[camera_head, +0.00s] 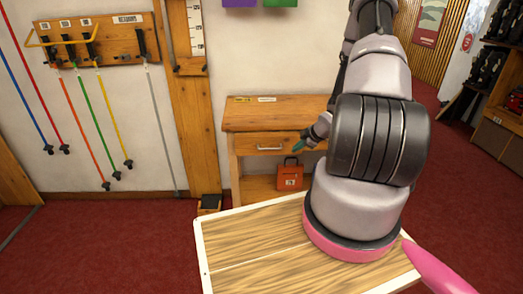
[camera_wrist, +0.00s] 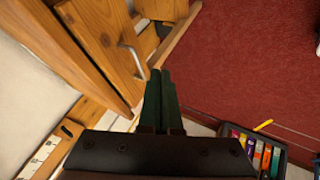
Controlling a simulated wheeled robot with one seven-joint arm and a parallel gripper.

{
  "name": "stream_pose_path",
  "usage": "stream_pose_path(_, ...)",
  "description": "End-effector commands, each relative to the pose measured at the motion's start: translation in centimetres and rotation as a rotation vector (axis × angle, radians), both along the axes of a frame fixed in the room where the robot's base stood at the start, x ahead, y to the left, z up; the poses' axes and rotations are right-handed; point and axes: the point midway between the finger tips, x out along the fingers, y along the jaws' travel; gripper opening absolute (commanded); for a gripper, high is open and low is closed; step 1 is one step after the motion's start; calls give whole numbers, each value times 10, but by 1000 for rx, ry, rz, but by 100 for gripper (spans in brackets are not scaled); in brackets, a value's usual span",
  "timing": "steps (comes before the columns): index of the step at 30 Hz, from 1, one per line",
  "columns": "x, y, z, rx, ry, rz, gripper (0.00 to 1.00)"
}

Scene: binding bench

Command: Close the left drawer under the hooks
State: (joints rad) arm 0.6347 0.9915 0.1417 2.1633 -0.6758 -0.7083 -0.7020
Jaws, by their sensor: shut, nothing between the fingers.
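A wooden cabinet (camera_head: 245,115) stands against the wall, with a drawer (camera_head: 243,146) under its top that carries a pale bar handle (camera_head: 268,148). My gripper (camera_head: 299,149) is at the right of this handle, its green fingers shut and empty. In the wrist view the fingers (camera_wrist: 160,75) point toward the cabinet, beside the drawer front (camera_wrist: 105,45) and its handle (camera_wrist: 133,62). I cannot tell whether they touch the wood, or how far the drawer stands out. My arm hides the right part of the cabinet.
An orange box (camera_head: 290,174) with a handle stands on the cabinet's lower shelf. A wood-topped table (camera_head: 250,262) is in front. A wooden post (camera_head: 190,100) and a rack of coloured poles (camera_head: 100,40) are at left. Open red floor (camera_head: 110,240) lies left of the table.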

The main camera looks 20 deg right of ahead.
Motion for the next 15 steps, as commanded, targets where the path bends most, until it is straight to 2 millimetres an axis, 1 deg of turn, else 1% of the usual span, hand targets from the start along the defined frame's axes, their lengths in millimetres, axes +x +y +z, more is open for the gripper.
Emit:
stream_pose_path(2, 0, -1, -3, 0, 0, -5, 0)
stream_pose_path(5, 7, 3, -12, 1, 0, -2, 0)
stream_pose_path(8, 18, 8, -26, 3, 0, -2, 0)
stream_pose_path(15, 49, 22, -67, 2, -1, 0, 0)
